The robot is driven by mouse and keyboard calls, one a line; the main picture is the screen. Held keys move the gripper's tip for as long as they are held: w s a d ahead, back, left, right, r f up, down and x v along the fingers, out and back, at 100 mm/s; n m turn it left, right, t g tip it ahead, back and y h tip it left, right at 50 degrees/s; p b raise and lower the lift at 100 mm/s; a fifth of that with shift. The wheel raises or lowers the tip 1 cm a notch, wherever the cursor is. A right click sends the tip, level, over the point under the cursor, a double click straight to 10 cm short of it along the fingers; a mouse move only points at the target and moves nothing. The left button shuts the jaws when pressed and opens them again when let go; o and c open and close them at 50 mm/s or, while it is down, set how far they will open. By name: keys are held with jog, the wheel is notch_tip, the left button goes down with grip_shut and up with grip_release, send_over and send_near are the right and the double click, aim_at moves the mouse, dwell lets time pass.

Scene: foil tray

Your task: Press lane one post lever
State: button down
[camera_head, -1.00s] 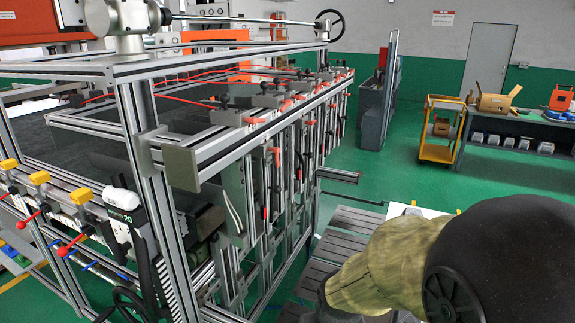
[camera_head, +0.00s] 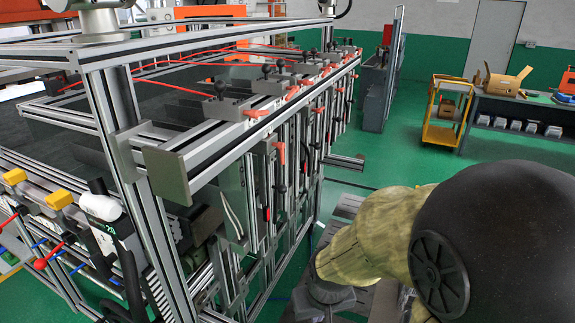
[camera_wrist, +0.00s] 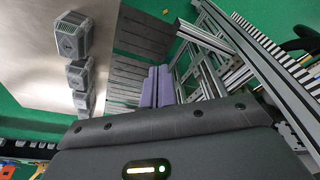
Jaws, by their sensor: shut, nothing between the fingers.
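The aluminium-profile frame (camera_head: 150,199) carries a row of posts with black knobs and orange-tipped levers. The nearest orange lever tip (camera_head: 256,113) is on the top rail, beside a black knob (camera_head: 220,88). Another orange lever (camera_head: 280,151) hangs on the rail's outer side. I cannot tell which lever belongs to lane one. In the wrist view, my gripper (camera_wrist: 158,85) shows as two purple fingers together, with nothing between them. It touches no lever that I can see. The frame's profiles (camera_wrist: 255,62) lie to its right. My gripper is hidden in the head view.
My arm fills the lower right of the head view. A yellow cart (camera_head: 443,113) and a workbench (camera_head: 518,118) stand farther back on open green floor. In the wrist view, several grey blocks (camera_wrist: 72,37) sit on a pale surface at left.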

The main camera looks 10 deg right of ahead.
aim_at(283, 159)
jog(key=w+d+r+m+t+y+p, duration=0.1)
jog(key=w+d+r+m+t, duration=0.2)
jog(key=w, duration=0.4)
jog(key=w+d+r+m+t, duration=0.2)
jog(key=w+m+t, duration=0.25)
jog(key=w, duration=0.25)
notch_tip(283, 159, up, 12)
jog(key=w+m+t+y+p, duration=0.1)
jog(key=w+m+t+y, duration=0.1)
jog(key=m+t+y, duration=0.3)
jog(key=t, duration=0.2)
jog(key=shift+w+d+r+t, duration=0.2)
jog(key=shift+d+r+t, duration=0.05)
jog(key=shift+d+t, duration=0.1)
jog(key=shift+w+a, duration=0.1)
jog(key=p+x, duration=0.2)
jog(key=x, duration=0.5)
jog(key=p+x, duration=0.2)
jog(key=x, duration=0.4)
jog(key=shift+w+a+r+p, duration=0.2)
jog(key=shift+w+a+p, duration=0.05)
jog(key=shift+a+p, duration=0.1)
jog(key=shift+s, duration=0.1)
